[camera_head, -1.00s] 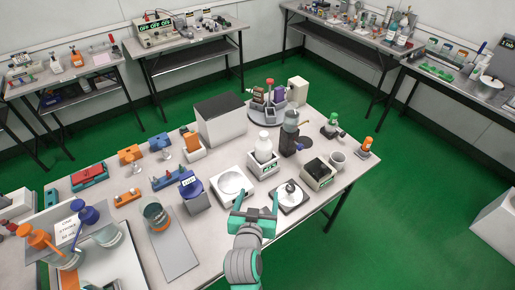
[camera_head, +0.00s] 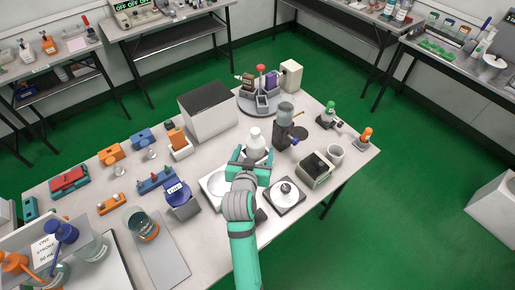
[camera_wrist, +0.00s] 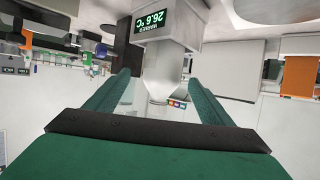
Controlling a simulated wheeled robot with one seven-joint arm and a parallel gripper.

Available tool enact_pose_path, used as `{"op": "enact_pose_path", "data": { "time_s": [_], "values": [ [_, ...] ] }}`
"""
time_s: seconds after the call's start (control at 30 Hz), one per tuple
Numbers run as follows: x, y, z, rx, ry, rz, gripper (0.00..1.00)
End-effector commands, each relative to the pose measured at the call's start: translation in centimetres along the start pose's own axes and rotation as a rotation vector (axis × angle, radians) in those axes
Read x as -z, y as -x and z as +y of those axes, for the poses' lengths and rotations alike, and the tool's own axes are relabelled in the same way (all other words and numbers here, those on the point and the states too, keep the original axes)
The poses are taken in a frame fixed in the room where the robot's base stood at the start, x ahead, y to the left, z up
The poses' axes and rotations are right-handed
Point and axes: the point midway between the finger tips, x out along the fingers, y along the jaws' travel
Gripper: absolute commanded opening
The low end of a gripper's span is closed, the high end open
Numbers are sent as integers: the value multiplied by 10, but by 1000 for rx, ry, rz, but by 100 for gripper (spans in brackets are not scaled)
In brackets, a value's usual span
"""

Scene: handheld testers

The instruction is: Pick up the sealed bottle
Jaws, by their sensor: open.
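A white bottle (camera_head: 255,143) with a narrower neck and cap stands upright on a small warmer. In the wrist view, which is upside down, the bottle (camera_wrist: 163,65) hangs from the warmer (camera_wrist: 165,22), whose green display reads 26.6 °C. My gripper (camera_head: 250,163) is at the near side of the bottle, hiding most of the warmer in the head view. In the wrist view my gripper (camera_wrist: 160,82) is open, with one finger on each side of the bottle's line and gaps showing. It holds nothing.
A white box with a dark top (camera_head: 210,115) is behind left. A round rack (camera_head: 262,103) is behind.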

Motion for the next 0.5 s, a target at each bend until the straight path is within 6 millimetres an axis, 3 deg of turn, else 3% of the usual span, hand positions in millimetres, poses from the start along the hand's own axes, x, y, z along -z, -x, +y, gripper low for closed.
{"op": "enact_pose_path", "data": {
  "time_s": [0.17,0.5],
  "values": [
    [1,-11,-2,2,-1,1,75],
    [4,-54,5,-7,-4,0,75]
  ]
}}
